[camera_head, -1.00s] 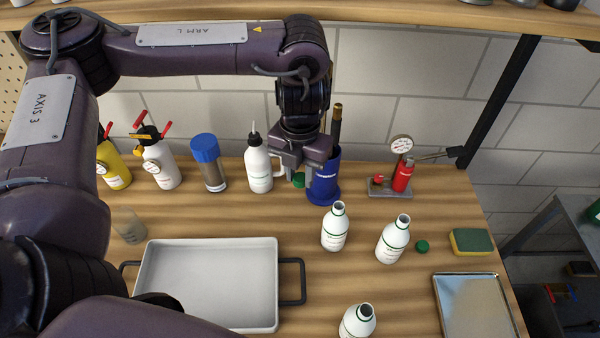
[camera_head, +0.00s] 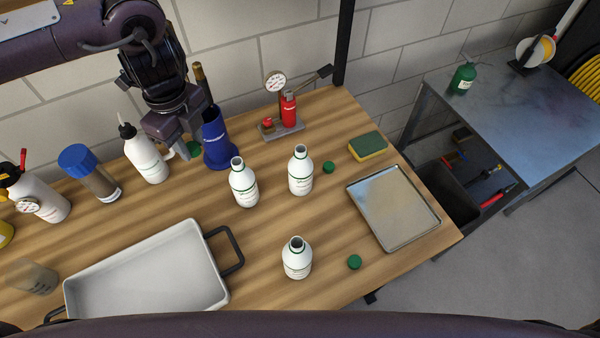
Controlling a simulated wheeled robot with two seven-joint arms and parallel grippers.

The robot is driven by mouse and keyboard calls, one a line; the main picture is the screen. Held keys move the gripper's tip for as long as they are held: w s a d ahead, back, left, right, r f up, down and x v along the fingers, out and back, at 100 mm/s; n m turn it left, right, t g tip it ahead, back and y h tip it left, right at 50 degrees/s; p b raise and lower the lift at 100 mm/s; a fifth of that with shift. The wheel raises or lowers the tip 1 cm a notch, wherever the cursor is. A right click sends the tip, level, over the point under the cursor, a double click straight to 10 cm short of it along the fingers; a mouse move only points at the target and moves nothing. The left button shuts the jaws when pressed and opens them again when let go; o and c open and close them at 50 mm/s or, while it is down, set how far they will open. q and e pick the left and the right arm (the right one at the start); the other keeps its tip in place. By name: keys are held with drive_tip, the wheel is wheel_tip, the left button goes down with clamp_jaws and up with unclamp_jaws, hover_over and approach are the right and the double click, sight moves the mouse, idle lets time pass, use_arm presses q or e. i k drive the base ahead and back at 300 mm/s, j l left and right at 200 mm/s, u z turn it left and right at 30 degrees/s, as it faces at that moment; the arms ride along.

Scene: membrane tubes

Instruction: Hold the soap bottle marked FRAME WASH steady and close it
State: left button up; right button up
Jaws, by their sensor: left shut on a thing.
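Three white bottles with green neck rings stand open on the wooden table: a left one (camera_head: 244,183), a right one (camera_head: 300,171) and a near one (camera_head: 297,259). Their label print is too small to read, so I cannot tell which is marked FRAME WASH. My left gripper (camera_head: 190,144) points down at the back of the table, behind and left of the bottles, shut on a green cap (camera_head: 194,150). Two more green caps lie on the table: one right of the right bottle (camera_head: 329,167) and one right of the near bottle (camera_head: 355,262). My right gripper is not in view.
A blue holder (camera_head: 216,146) and a white spouted bottle (camera_head: 146,155) stand close to the left gripper. A red gauge device (camera_head: 288,111), sponge (camera_head: 368,146), metal tray (camera_head: 372,212) and white pan (camera_head: 142,286) surround the bottles. Bare wood lies between them.

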sight(300, 166)
drive_tip(key=k+l+u, duration=0.45)
drive_tip(key=l, duration=0.3)
drive_tip(key=k+l+u, duration=0.4)
drive_tip(key=l, duration=0.25)
drive_tip(key=k, duration=0.1)
